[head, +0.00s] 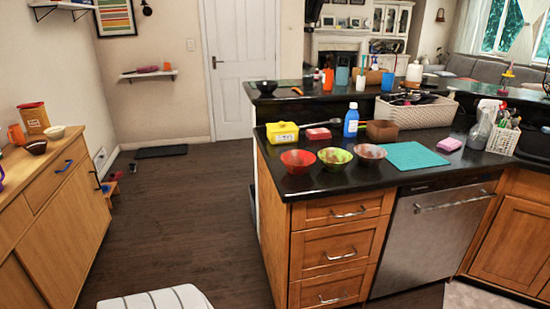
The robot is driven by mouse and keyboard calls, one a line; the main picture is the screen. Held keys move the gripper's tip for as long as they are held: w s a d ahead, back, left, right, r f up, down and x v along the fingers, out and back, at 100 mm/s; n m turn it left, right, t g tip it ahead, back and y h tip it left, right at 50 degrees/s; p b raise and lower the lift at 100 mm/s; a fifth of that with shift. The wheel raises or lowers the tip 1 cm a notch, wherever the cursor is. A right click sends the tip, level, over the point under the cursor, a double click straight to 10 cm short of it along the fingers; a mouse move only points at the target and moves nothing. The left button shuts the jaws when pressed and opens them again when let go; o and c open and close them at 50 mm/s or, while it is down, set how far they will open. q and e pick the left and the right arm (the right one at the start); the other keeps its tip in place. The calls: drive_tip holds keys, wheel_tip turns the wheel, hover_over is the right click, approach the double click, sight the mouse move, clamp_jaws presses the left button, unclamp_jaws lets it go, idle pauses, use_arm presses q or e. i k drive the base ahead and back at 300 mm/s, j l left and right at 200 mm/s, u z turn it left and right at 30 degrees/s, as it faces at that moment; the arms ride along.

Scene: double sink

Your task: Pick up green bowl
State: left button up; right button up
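The green bowl (334,159) sits upright on the black counter (322,181), near its front edge. A red bowl (298,161) stands to its left and a pinkish-brown bowl (369,156) to its right, in a row. The insides of the bowls look marked with something reddish-brown, too small to make out. Neither of my grippers shows in the head view.
A teal mat (413,156) lies right of the bowls. A yellow box (282,133), a blue bottle (351,121) and a brown box (381,131) stand behind them. A white basket (418,113) is farther back. Open floor (180,205) lies left of the counter.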

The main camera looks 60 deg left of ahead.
sight(333, 160)
drive_tip(key=u, duration=1.45)
